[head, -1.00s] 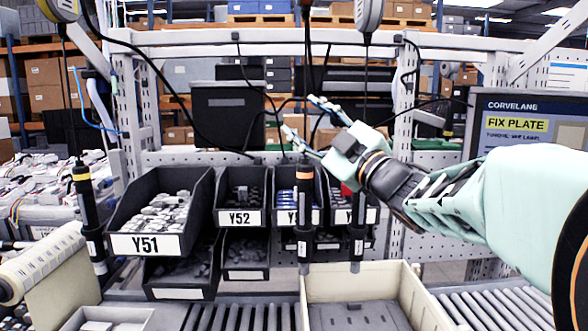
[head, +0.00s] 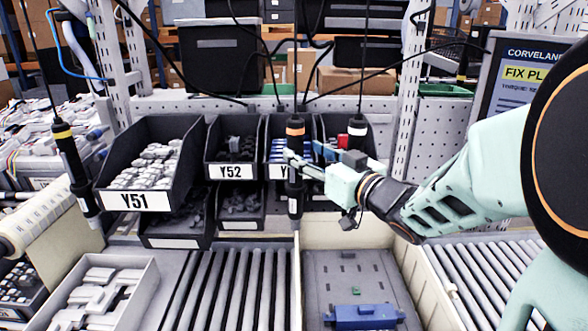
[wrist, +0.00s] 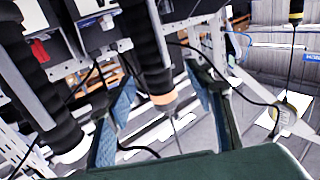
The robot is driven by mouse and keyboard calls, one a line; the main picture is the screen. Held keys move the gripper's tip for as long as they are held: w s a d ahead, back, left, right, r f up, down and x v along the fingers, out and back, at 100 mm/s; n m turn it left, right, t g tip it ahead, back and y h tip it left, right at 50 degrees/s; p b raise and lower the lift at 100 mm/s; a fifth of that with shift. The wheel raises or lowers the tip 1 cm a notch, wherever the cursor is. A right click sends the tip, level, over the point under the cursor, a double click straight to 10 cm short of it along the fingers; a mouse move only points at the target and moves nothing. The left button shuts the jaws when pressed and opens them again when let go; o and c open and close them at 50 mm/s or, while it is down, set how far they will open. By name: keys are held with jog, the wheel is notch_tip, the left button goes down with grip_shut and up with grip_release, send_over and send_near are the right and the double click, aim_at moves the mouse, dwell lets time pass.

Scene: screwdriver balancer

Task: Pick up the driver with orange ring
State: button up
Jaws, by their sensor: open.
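The driver with the orange ring (head: 295,188) hangs upright on a cable in front of the labelled bins in the head view. It is black, with the orange ring near its top. My gripper (head: 297,164) is at the driver's body, just below the ring, reaching in from the right. In the wrist view, the orange-ring driver (wrist: 146,45) shows between the two spread blue-padded fingers of my gripper (wrist: 158,76). The gripper is open. I cannot tell whether either finger touches the driver.
A white-ring driver (head: 357,128) hangs close on the right, behind my gripper; it also shows at the left of the wrist view (wrist: 38,85). A yellow-ring driver (head: 72,160) hangs far left. Bin Y51 (head: 140,201) stands behind. A cream crate (head: 283,291) holds a blue part (head: 365,316).

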aim_at(300, 146)
jog(key=shift+d+p+x, duration=0.2)
jog(key=shift+p+x, duration=0.6)
jog(key=shift+x, duration=1.9)
jog(key=shift+w+r, duration=0.1)
grip_shut()
jog(key=shift+r, duration=0.15)
